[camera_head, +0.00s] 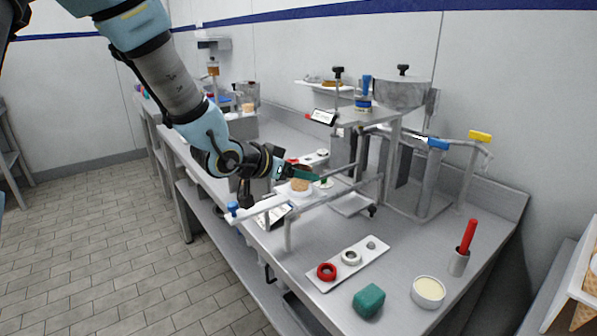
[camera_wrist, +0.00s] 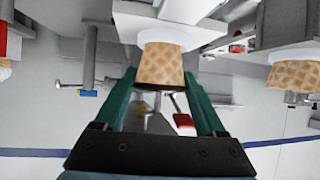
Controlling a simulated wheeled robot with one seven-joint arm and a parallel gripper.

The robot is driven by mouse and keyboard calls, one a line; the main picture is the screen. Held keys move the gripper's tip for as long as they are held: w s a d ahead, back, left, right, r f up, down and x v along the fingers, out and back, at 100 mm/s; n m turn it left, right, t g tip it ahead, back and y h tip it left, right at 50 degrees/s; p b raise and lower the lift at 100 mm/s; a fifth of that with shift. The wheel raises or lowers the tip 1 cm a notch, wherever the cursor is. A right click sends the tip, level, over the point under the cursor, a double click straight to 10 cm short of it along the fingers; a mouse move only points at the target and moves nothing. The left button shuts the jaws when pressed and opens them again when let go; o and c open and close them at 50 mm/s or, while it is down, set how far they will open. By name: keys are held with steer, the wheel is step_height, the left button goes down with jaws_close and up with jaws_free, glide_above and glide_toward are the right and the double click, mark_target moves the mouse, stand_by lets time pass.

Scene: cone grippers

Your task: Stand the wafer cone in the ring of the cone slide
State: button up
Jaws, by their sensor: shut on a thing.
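The wafer cone (camera_wrist: 160,66), tan with a waffle pattern, is between the green fingers of my gripper (camera_wrist: 159,76) in the wrist view. My gripper is shut on it. A white collar-like part (camera_wrist: 163,37) meets the cone's narrower end; I cannot tell whether it is the ring or part of the cone. In the head view the cone (camera_head: 300,185) shows small beneath my gripper (camera_head: 304,176), over the metal rails (camera_head: 330,192) at the bench's front. My gripper partly covers it, and the slide's ring is not clearly visible.
A second waffle-patterned piece (camera_wrist: 294,76) shows at the right of the wrist view. A white plate (camera_head: 347,263) with rings, a green block (camera_head: 368,300), a white-rimmed tub (camera_head: 428,292) and a red-handled tool (camera_head: 467,236) occupy the near bench. A metal machine (camera_head: 398,92) stands behind.

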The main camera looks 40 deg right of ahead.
steer(key=shift+f+b, duration=0.4)
steer(key=shift+f, duration=0.15)
steer(key=o, duration=0.8)
steer(key=shift+a+r, duration=0.1)
steer(key=v, duration=1)
steer(key=shift+a+r, duration=0.15)
steer(key=shift+a, duration=0.1)
